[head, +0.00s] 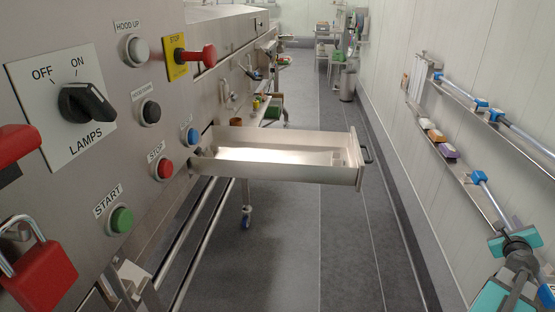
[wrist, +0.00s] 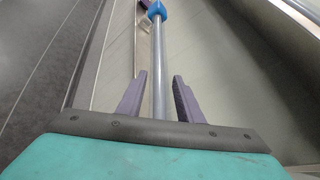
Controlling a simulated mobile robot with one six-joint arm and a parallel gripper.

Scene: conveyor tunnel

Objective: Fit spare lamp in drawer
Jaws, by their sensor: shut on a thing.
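The spare lamp (head: 495,203) is a long grey tube with a blue end cap, at the right of the head view. In the wrist view the tube (wrist: 159,60) runs away between the two purple fingers of my gripper (wrist: 160,92), its blue cap at the far end. My gripper (head: 511,234) is shut on the tube, beside the right wall. The drawer (head: 287,175) is a shallow metal box pulled out from the machine at the left, mid-picture, well away from the lamp. Its bottom looks bare, with small brackets near the front panel.
A wall rack (head: 453,92) at the right holds more blue-capped tubes. A lower shelf (head: 450,166) carries small coloured items. A control panel (head: 70,100) with a red padlock (head: 42,275) and a jutting red stop knob (head: 199,56) fills the left. The aisle floor (head: 300,245) is clear.

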